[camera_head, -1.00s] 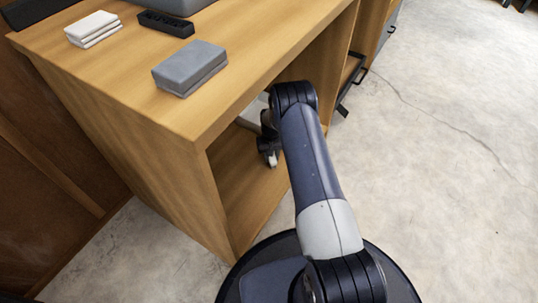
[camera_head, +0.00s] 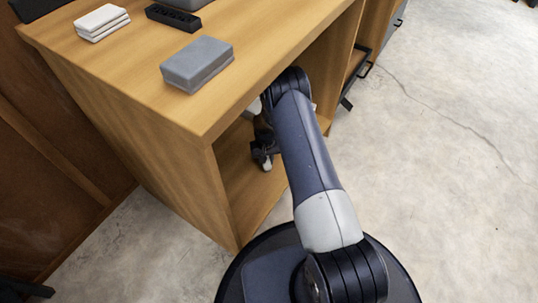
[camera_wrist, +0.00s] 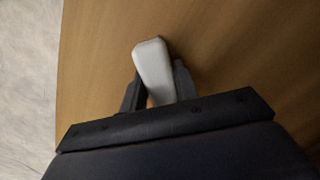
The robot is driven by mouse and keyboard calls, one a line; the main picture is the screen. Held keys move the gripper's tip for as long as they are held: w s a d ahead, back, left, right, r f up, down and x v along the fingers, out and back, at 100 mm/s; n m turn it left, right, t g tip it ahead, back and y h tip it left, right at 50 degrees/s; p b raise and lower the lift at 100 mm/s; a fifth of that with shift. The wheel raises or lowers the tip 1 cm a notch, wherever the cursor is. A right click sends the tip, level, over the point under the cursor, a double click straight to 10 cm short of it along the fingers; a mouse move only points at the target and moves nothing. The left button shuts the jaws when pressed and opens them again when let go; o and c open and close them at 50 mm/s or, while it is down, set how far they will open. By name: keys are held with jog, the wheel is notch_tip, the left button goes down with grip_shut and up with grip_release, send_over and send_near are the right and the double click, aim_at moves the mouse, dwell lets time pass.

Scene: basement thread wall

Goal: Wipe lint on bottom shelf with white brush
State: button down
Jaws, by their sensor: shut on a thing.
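My gripper (camera_wrist: 158,90) is shut on a white object, the white brush (camera_wrist: 153,62), whose pale rounded end sticks out between the fingers in the wrist view. Its bristles cannot be made out. Behind it lies the wooden surface of the bottom shelf (camera_wrist: 230,50). In the head view my arm reaches into the open front of the wooden cabinet, and the bottom shelf (camera_head: 243,185) shows below my gripper (camera_head: 262,160). Whether the brush touches the shelf cannot be told. No lint can be made out.
On the cabinet top (camera_head: 130,85) lie a grey box (camera_head: 197,65), a white stack (camera_head: 101,22) and a black power strip (camera_head: 173,17). The cabinet's side panel and top edge enclose my arm closely. Open concrete floor (camera_head: 450,150) lies to the right.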

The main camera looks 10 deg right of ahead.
aim_at(260, 173)
jog(key=shift+s+a+p, duration=0.3)
jog(key=shift+s+a, duration=1.2)
jog(key=shift+s, duration=0.05)
jog(key=shift+r, duration=0.1)
